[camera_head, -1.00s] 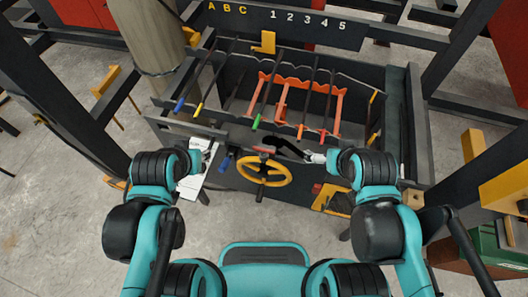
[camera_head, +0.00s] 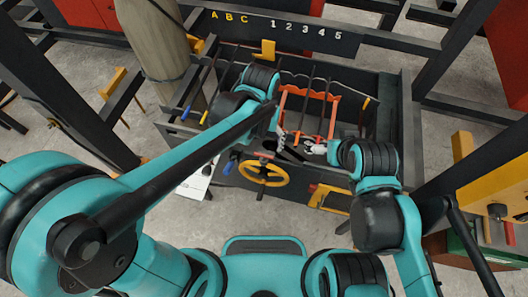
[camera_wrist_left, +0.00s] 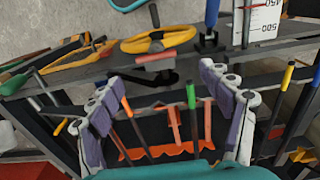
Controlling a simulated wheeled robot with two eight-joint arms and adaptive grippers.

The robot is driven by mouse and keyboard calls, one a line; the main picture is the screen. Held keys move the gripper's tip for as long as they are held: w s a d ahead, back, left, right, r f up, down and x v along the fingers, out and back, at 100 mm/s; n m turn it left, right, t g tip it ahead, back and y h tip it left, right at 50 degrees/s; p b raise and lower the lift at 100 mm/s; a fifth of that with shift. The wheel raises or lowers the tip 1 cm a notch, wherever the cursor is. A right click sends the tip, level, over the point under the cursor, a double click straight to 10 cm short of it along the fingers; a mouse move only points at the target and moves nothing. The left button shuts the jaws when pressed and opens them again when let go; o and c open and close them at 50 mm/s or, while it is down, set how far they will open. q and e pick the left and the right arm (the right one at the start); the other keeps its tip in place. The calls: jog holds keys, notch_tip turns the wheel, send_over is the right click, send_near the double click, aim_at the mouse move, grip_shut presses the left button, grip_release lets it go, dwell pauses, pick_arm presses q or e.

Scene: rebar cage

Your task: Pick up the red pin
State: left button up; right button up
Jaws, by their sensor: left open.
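A short red bar (camera_wrist_left: 155,56), seemingly the red pin, lies crosswise near the yellow handwheel (camera_wrist_left: 158,39) in the left wrist view. In the head view it shows small (camera_head: 269,145) above the handwheel (camera_head: 262,173). My left gripper (camera_wrist_left: 160,78) is open and empty, with its two padded fingers spread wide. The red bar appears beyond and between the fingertips, apart from them. In the head view my left gripper (camera_head: 280,138) is just right of the red bar, partly hidden by its arm. My right gripper (camera_head: 315,148) is close to its right; its jaws are too small to read.
Rods with coloured ends, including a green one (camera_wrist_left: 191,96) and an orange one (camera_wrist_left: 127,107), run near the left fingers. An orange rack (camera_head: 333,97) stands inside the dark frame. A blue-handled tool (camera_wrist_left: 212,15) and a white scale (camera_wrist_left: 262,22) are beyond.

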aim_at(264, 155)
pick_arm(q)
jog(key=shift+d+f, duration=0.25)
jog(key=f+b, duration=0.1)
jog(key=f, duration=0.2)
jog(key=f+b, duration=0.1)
jog(key=f, duration=0.3)
jog(key=shift+s+f, duration=0.2)
jog(key=shift+f, duration=0.1)
jog(key=c, duration=1.3)
